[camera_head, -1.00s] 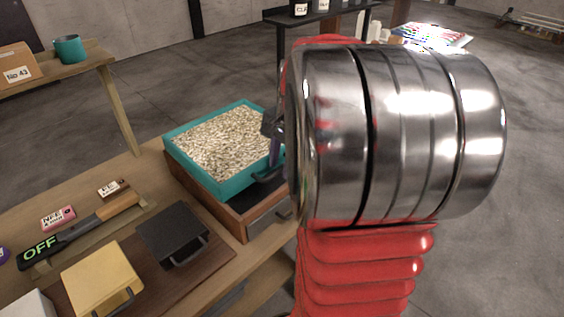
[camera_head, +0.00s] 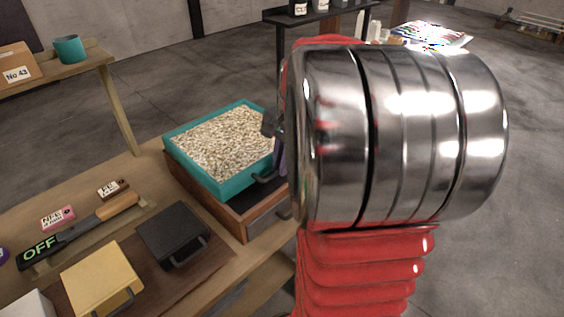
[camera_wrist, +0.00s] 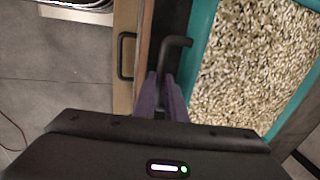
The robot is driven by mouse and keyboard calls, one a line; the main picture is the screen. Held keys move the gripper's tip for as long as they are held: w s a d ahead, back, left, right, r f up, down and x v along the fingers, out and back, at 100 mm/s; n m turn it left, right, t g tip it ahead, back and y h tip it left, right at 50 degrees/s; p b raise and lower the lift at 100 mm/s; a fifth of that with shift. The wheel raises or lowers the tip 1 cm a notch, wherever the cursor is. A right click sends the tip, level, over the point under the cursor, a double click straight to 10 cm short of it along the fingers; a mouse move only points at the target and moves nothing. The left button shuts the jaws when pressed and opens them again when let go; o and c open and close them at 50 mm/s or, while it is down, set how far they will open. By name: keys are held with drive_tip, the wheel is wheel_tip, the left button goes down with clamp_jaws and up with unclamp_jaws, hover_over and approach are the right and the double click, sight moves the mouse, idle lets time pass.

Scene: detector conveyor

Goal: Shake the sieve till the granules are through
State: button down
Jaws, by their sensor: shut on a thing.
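The sieve (camera_head: 176,153) is a teal, square-framed tray full of pale beige granules (camera_head: 222,143). It rests on a brown wooden box (camera_head: 236,221) at the far end of the bench. My gripper (camera_wrist: 165,90) is shut on the sieve's dark bent handle (camera_wrist: 176,45), at the sieve's near right side. In the head view my arm hides most of the gripper. The granules also fill much of the right of the wrist view (camera_wrist: 255,60). What lies under the sieve is mostly hidden.
The box has a drawer-like front with a handle (camera_wrist: 127,55). Nearer on the bench are a black lidded block (camera_head: 172,232), a yellow one (camera_head: 101,277), a wood-handled tool showing "OFF" (camera_head: 75,236) and small labelled blocks. A shelf with a teal cup (camera_head: 69,49) stands behind.

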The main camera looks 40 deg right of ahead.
drive_tip(key=s, duration=0.5)
drive_tip(key=shift+s, duration=0.3)
drive_tip(key=c, duration=1.8)
unclamp_jaws()
drive_tip(key=r, duration=0.4)
drive_tip(key=s+r, duration=0.1)
drive_tip(key=r, duration=0.4)
drive_tip(key=s+r, duration=0.1)
drive_tip(key=r, duration=0.3)
drive_tip(key=shift+s+d+r, duration=0.1)
drive_tip(key=shift+s+r, duration=0.15)
